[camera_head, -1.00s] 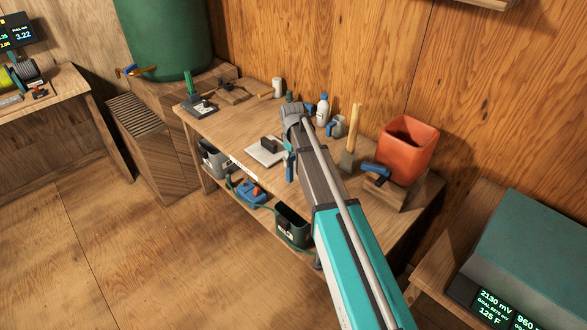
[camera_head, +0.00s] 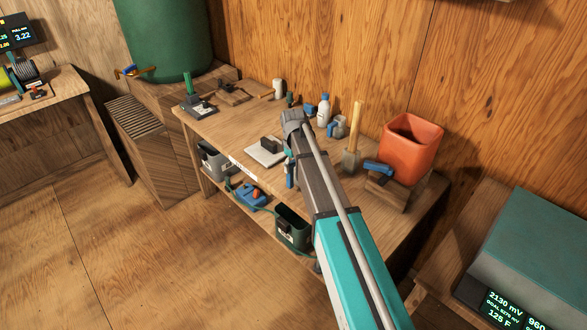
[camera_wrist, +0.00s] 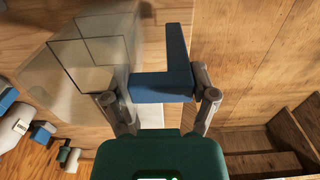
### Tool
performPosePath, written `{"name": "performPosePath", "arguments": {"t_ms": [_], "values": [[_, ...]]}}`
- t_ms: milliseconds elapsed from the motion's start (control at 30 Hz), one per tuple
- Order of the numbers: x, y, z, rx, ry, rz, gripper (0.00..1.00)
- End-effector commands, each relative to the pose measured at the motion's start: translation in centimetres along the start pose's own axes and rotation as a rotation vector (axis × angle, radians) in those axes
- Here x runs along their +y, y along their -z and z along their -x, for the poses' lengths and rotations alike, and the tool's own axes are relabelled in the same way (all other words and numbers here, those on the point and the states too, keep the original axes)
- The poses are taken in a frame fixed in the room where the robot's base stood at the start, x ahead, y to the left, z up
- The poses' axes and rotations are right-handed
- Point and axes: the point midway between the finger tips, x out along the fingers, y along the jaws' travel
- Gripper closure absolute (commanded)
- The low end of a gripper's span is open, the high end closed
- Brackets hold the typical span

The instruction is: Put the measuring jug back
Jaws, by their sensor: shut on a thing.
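The measuring jug (camera_wrist: 88,52) is a clear see-through vessel with a blue angular handle (camera_wrist: 178,62), at the upper left of the wrist view. My gripper (camera_wrist: 158,98) is shut on the blue handle, with one finger on either side of it. The clear body hangs out beyond the left finger. In the head view my arm covers the gripper and most of what it holds. A small blue piece (camera_head: 290,172) shows beside the arm, over the bench's front edge; I cannot tell whether it is the handle.
Floor at the left is clear.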

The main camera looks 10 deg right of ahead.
Motion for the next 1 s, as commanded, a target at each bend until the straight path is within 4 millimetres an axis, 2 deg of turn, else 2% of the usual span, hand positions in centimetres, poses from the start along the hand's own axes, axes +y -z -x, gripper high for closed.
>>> {"name": "performPosePath", "arguments": {"t_ms": [367,400,533,1000], "values": [[0.05,-0.03,-0.25,0.0,0.0,-0.001,0.86],[0.05,-0.03,-0.27,0.0,0.0,-0.001,0.23],[0.06,-0.04,-0.18,0.0,0.0,-0.001,0.0],[0.09,-0.07,-0.1,0.0,0.0,-0.001,0.0]]}}
